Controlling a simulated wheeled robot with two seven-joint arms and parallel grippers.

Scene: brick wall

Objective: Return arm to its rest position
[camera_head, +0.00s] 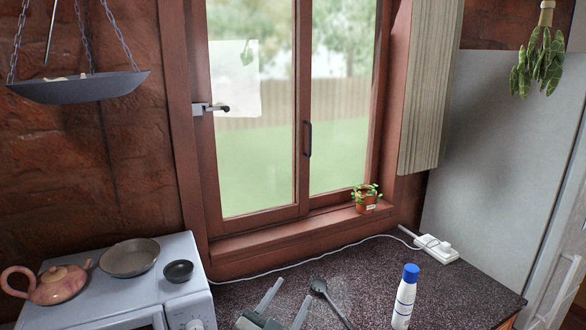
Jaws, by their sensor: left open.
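My left gripper (293,289) shows at the bottom middle of the head view, low in the picture over the dark speckled countertop (375,265). Its two grey fingers are spread apart, with nothing between them. The rest of the left arm is out of the picture below. My right gripper is not in view.
A black utensil (319,287) lies just right of the gripper, and a white bottle with a blue cap (404,300) stands farther right. At left, a teapot (52,284), a pan (130,258) and a small bowl (178,271) sit on a white appliance (190,250).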

